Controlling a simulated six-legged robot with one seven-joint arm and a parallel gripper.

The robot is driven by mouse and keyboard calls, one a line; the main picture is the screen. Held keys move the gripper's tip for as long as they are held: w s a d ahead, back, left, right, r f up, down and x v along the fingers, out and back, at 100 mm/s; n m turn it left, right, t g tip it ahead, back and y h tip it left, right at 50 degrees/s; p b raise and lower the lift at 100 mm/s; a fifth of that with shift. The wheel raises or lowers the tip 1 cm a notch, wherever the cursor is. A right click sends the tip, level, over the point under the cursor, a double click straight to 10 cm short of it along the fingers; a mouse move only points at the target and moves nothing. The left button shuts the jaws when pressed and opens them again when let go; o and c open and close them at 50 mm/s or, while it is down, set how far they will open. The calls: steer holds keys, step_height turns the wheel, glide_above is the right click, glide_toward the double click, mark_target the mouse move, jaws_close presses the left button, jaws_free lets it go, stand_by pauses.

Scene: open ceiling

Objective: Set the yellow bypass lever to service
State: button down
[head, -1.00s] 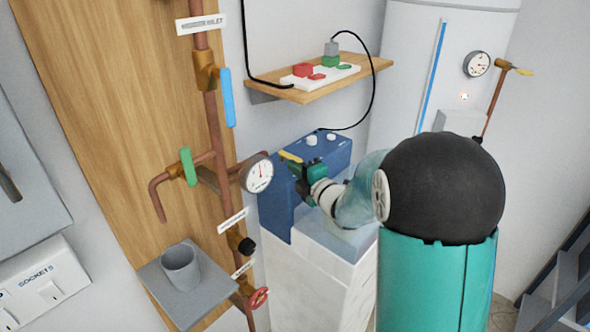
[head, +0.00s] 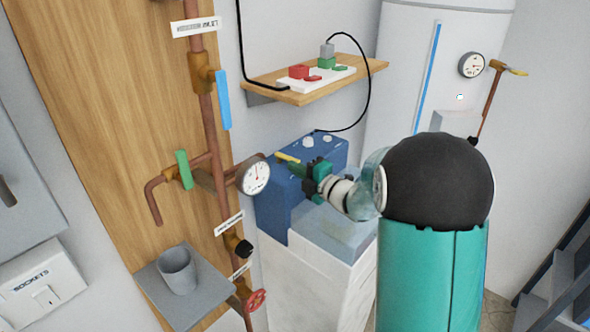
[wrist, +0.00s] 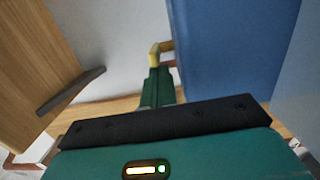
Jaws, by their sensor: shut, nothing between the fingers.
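The yellow bypass lever (head: 287,158) sticks out at the upper left part of the blue box (head: 273,205). In the wrist view the lever (wrist: 154,52) is a bent yellow bar against the blue box side (wrist: 225,55). My gripper (head: 303,169) is at the lever's near end, reaching in from the right. In the wrist view its green fingers (wrist: 157,75) are shut with nothing between them, and their tips overlap the lower end of the lever. I cannot tell whether they touch it. Any service marking is not readable.
A copper pipe with a pressure gauge (head: 253,175) stands just left of the box. A wooden shelf (head: 300,92) with a power strip hangs above, its black cable (head: 369,95) looping down behind the box. A white water heater (head: 400,60) stands behind. The pale stand (head: 305,285) carries the box.

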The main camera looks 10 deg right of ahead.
mark_target(307, 159)
steer(key=shift+w+d+n+g+y, duration=0.25)
steer(key=shift+d+n+g+y, duration=0.3)
steer(key=shift+y, duration=0.25)
steer(key=shift+w+d+n+y, duration=0.25)
steer(key=shift+w+d+y, duration=0.05)
steer(key=shift+w+d, duration=0.6)
steer(key=shift+w+d+n+g+y, duration=0.4)
steer(key=shift+n+g+y, duration=0.2)
steer(key=shift+g+y, duration=0.15)
steer(key=shift+w+d, duration=0.25)
steer(key=shift+w, duration=0.35)
steer(key=shift+w+d, duration=0.2)
steer(key=shift+w, duration=0.35)
steer(key=shift+w+d, duration=0.15)
steer(key=shift+w, duration=1.1)
steer(key=shift+s, duration=0.2)
